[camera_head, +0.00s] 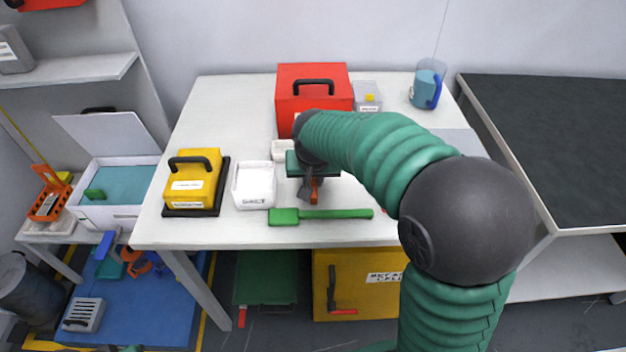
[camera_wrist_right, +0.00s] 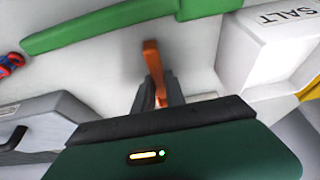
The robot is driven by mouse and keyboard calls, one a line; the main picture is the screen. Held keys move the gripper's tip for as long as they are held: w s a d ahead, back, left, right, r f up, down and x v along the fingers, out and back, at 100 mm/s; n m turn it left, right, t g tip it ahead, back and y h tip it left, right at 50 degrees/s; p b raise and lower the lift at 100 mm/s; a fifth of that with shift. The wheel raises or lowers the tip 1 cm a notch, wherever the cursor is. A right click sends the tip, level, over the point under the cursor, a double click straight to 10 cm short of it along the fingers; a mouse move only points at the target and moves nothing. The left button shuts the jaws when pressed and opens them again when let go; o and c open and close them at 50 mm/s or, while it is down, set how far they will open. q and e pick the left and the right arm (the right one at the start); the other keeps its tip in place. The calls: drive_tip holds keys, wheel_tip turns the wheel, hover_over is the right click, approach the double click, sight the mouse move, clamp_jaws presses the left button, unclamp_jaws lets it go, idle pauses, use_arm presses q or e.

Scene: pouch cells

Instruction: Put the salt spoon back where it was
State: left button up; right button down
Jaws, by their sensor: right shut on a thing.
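My right gripper (camera_head: 310,190) is over the white table, just right of the white salt box (camera_head: 254,202), and points down. In the right wrist view its fingers (camera_wrist_right: 157,92) are shut on a narrow orange thing (camera_wrist_right: 151,55), which I take to be the salt spoon. Its orange end (camera_head: 314,191) shows below the fingers in the head view; the rest is hidden. The salt box, marked SALT, also shows at the upper right of the right wrist view (camera_wrist_right: 258,50). My left gripper is not in view.
A green long-handled tool (camera_head: 335,213) lies near the table's front edge. A yellow box (camera_head: 193,180) stands left of the salt box, a red box (camera_head: 313,92) behind. A small white container (camera_head: 282,150) sits beside the gripper.

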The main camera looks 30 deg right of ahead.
drive_tip(key=shift+a, duration=0.15)
drive_tip(key=c, duration=1.4)
unclamp_jaws()
drive_tip(key=shift+a, duration=0.1)
drive_tip(key=shift+r, duration=0.2)
drive_tip(key=p+v, duration=0.3)
drive_tip(key=v, duration=0.8)
drive_tip(key=shift+s+r, duration=0.15)
drive_tip(key=shift+r, duration=0.2)
